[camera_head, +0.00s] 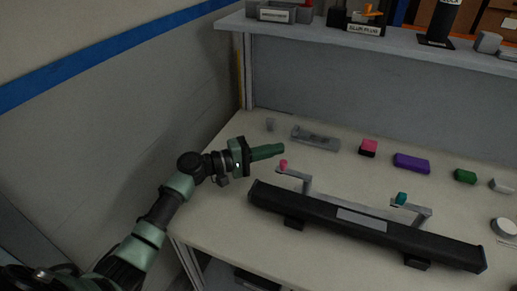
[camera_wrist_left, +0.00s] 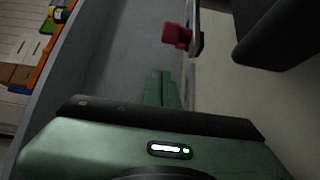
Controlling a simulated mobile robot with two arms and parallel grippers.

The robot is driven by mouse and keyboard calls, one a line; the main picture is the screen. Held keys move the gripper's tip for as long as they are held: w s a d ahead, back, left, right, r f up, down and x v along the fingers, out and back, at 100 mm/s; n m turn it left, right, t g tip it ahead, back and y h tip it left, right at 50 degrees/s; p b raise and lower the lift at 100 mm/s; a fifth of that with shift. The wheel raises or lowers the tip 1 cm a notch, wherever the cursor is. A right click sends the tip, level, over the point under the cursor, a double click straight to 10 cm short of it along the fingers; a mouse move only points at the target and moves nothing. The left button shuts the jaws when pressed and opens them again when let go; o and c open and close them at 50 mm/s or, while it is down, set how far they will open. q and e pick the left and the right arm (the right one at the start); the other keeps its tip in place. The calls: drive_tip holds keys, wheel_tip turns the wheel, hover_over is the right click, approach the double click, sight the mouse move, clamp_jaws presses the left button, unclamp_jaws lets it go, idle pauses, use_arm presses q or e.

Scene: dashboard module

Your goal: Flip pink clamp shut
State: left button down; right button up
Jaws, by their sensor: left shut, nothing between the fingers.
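The pink clamp (camera_head: 284,164) sits at the end of a grey bracket arm on the left part of the long black dashboard module (camera_head: 340,217). It also shows in the left wrist view (camera_wrist_left: 176,36), ahead and slightly right of the fingertips. My left gripper (camera_head: 282,149) is shut and empty, with its green fingers pointing right, just behind and above the pink clamp; a gap shows between them in the wrist view. A teal clamp (camera_head: 401,198) sits on the module's right bracket. My right gripper is not in view.
On the table (camera_head: 215,220) behind the module lie a grey tool (camera_head: 315,138), a pink and black block (camera_head: 369,147), a purple block (camera_head: 411,162) and a green block (camera_head: 465,176). A shelf (camera_head: 370,40) with bins runs above the back.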

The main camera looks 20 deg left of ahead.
use_arm(q)
drive_tip(key=s, duration=0.1)
drive_tip(key=s+d+p, duration=0.1)
drive_tip(key=s, duration=0.1)
drive_tip(key=shift+s, duration=0.25)
